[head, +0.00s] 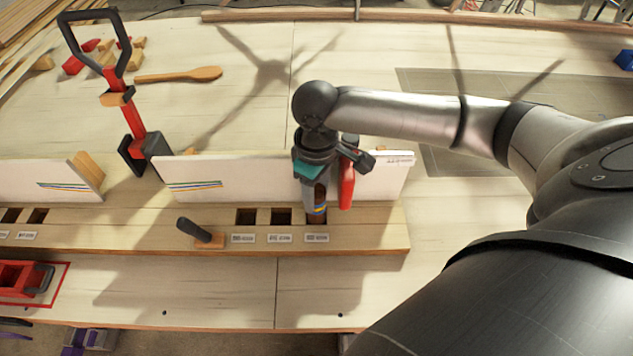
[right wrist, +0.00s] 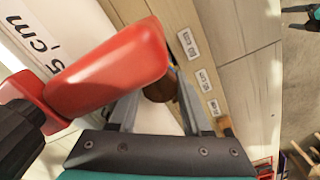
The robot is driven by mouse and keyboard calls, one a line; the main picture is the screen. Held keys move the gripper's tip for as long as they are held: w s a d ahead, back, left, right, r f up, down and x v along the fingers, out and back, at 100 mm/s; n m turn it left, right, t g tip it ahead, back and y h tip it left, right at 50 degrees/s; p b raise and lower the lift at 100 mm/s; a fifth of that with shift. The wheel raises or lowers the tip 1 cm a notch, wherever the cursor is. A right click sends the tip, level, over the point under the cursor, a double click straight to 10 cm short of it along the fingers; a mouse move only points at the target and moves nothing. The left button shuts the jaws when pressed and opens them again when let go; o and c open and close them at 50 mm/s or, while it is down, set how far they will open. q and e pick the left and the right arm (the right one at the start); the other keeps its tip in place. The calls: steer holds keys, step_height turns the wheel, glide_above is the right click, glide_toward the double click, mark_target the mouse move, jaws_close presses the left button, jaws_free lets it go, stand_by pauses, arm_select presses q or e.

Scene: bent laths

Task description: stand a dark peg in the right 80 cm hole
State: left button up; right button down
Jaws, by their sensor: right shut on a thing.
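My right gripper (head: 318,208) points down over the rightmost hole (head: 316,220) of the wooden base (head: 365,232). In the right wrist view its fingers (right wrist: 155,105) are shut on a dark brown peg (right wrist: 158,91), of which only the round end shows. I cannot tell how far the peg is inside the hole. Two dark square holes, a left one (head: 246,216) and a middle one (head: 281,216), lie open to its left. My left gripper is not in view.
A red clamp part (head: 347,185) stands close beside my right gripper, and looms large in the right wrist view (right wrist: 110,70). A white fence (head: 240,175) runs behind the holes. A black handle (head: 192,230) leans left of them. A red clamp (head: 133,118) stands at the left.

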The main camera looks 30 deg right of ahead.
steer(key=shift+f, duration=0.25)
steer(key=shift+c, duration=1.4)
jaws_free()
steer(key=shift+w+d+r, duration=0.1)
steer(key=shift+r+p, duration=0.6)
steer(key=shift+p, duration=0.15)
step_height(320, 180, up, 8)
steer(key=p, duration=1.1)
steer(key=shift+w, duration=0.1)
